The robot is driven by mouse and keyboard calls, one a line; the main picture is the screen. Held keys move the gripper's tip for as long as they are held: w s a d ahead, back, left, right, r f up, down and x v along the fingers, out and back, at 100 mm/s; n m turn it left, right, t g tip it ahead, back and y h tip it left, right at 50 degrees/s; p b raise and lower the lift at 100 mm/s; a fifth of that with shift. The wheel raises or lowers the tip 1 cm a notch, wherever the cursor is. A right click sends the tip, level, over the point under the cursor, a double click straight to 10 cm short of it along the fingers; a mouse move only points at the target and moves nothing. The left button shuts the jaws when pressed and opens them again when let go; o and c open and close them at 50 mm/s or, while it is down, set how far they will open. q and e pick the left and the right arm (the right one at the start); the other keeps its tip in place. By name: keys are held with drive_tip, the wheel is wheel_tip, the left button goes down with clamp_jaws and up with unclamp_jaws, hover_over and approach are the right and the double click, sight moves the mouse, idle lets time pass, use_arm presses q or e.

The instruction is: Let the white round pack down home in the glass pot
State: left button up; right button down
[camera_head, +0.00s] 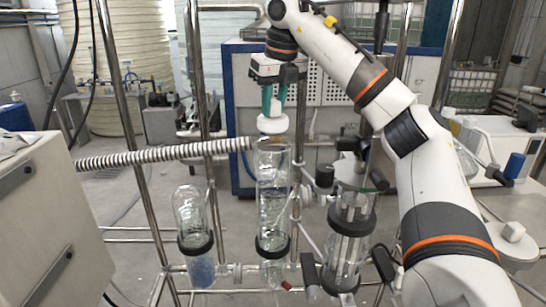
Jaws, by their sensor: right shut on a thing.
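My right gripper (275,101) has green fingers and points straight down. It is shut on the white round pack (272,124). The pack is held right above the top of a tall clear glass vessel (272,180) in the middle of the frame, which looks like the glass pot. The pack's lower edge is close to the vessel's upper rim; I cannot tell whether they touch. The vessel stands upright with a dark ring around its lower part. My left gripper is not in view.
A shorter glass vessel (190,210) with blue contents stands at left. A wider glass vessel (350,225) stands at right, close to my right arm. A ribbed hose (160,154) runs in from the left to the middle vessel's top. Metal frame posts (130,130) stand around.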

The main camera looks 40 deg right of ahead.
sight(274, 117)
drive_tip(key=shift+f, duration=0.15)
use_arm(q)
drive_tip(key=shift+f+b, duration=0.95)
use_arm(e)
drive_tip(key=shift+f, duration=1.55)
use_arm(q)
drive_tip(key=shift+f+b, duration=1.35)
use_arm(e)
drive_tip(key=shift+f, duration=2.05)
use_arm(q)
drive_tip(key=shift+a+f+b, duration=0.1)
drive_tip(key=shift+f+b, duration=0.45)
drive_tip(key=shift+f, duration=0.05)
use_arm(e)
drive_tip(key=shift+s+a+f, duration=0.15)
drive_tip(key=shift+a+f, duration=0.1)
drive_tip(key=shift+f, duration=0.5)
drive_tip(key=c, duration=1.1)
unclamp_jaws()
drive_tip(key=shift+r, duration=0.1)
